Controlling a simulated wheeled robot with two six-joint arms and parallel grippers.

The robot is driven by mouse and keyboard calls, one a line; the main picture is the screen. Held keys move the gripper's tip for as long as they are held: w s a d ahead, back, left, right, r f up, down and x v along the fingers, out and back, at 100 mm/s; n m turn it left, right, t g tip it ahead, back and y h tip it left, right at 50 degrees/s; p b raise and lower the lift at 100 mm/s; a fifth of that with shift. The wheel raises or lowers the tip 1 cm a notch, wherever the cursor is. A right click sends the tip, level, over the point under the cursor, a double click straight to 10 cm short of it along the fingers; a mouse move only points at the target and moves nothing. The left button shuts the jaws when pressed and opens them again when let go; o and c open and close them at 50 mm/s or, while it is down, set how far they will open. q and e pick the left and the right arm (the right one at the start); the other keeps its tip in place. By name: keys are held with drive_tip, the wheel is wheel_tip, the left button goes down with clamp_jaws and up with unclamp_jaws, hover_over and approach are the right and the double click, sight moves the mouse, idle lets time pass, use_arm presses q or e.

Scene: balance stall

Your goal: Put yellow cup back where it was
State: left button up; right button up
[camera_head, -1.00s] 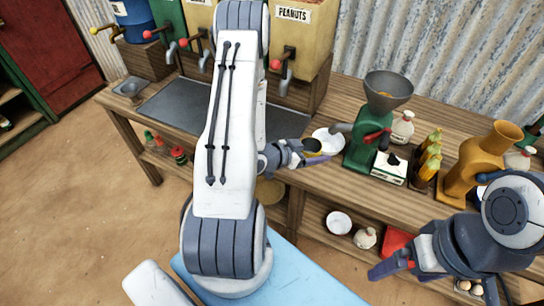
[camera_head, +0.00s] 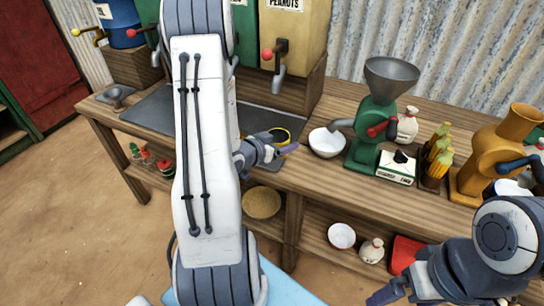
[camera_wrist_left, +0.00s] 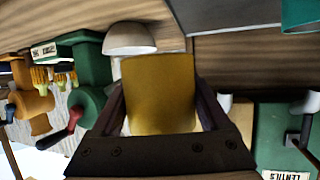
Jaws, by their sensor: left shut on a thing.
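The yellow cup (camera_head: 287,137) shows in the head view as a yellow rim around a dark inside, just left of the white bowl. My left gripper (camera_head: 284,151) is shut on it, near the right end of the dark grey counter panel (camera_head: 258,118). In the left wrist view the yellow cup (camera_wrist_left: 160,92) fills the space between the fingers of my left gripper (camera_wrist_left: 160,110). I cannot tell whether the cup touches the counter. My right gripper (camera_head: 386,292) is at the bottom right, partly cut off, and looks empty.
A white bowl (camera_head: 327,144) sits beside the green grinder (camera_head: 376,125). Dispensers, one a peanuts bin (camera_head: 293,32), line the back. A shelf (camera_head: 318,235) runs below.

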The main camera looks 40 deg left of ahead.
use_arm(q)
drive_tip(key=w+a+f, duration=0.1)
drive_tip(key=a, duration=0.1)
drive_tip(key=w+a+f, duration=0.1)
drive_tip(key=a, duration=0.1)
drive_tip(key=a+f+p, duration=0.1)
drive_tip(key=a+f, duration=0.1)
drive_tip(key=shift+w+a+f, duration=0.1)
drive_tip(key=shift+w, duration=0.3)
wheel_tip(320, 180, down, 4)
drive_tip(key=shift+r, duration=0.1)
